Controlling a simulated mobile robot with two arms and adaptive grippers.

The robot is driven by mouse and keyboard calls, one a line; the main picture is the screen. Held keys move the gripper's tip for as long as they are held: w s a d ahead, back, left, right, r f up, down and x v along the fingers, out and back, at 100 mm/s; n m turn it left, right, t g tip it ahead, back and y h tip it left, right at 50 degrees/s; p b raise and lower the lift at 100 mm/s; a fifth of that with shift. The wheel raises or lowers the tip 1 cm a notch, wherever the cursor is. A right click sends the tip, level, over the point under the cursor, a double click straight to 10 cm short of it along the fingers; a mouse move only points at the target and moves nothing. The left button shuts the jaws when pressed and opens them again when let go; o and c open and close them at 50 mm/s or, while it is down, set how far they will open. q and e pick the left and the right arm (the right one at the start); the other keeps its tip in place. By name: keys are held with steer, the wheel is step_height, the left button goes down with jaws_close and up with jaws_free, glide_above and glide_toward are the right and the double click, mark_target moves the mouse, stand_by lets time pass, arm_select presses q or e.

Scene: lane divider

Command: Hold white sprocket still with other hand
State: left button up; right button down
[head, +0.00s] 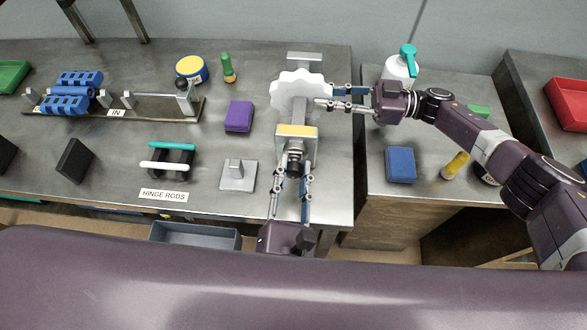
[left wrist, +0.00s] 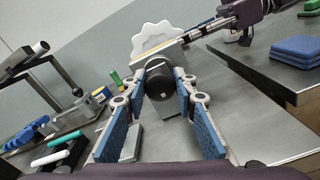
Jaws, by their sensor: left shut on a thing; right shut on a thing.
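The white sprocket (head: 296,92) stands on a grey metal stand with a yellow-topped block (head: 297,131) in front of it. In the left wrist view the toothed sprocket (left wrist: 160,38) rises behind the block. My right gripper (head: 328,96) reaches in from the right and is shut on the sprocket's right rim; the exact contact is small to see. My left gripper (head: 294,168) is below the block, its blue-padded fingers on either side of a black knob (head: 295,162). The left wrist view shows the knob (left wrist: 160,84) between the far ends of those fingers.
A white bottle with a teal top (head: 402,68) stands behind my right gripper. A purple block (head: 239,116) and a small grey metal stand (head: 238,176) lie left of the fixture. A blue block (head: 400,164) sits on the right table, across a gap.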

arm_select(q)
steer(key=m, duration=0.4)
steer(key=shift+m, duration=0.4)
steer(key=m, duration=0.4)
steer(key=shift+f+m, duration=0.1)
steer(key=shift+m, duration=0.2)
steer(key=m, duration=0.4)
steer(key=shift+d+f+m, duration=0.1)
steer(key=shift+f+m, duration=0.05)
steer(key=shift+m, duration=2.35)
steer(key=o, duration=1.2)
steer(key=shift+c, duration=0.2)
steer(key=shift+s, duration=0.1)
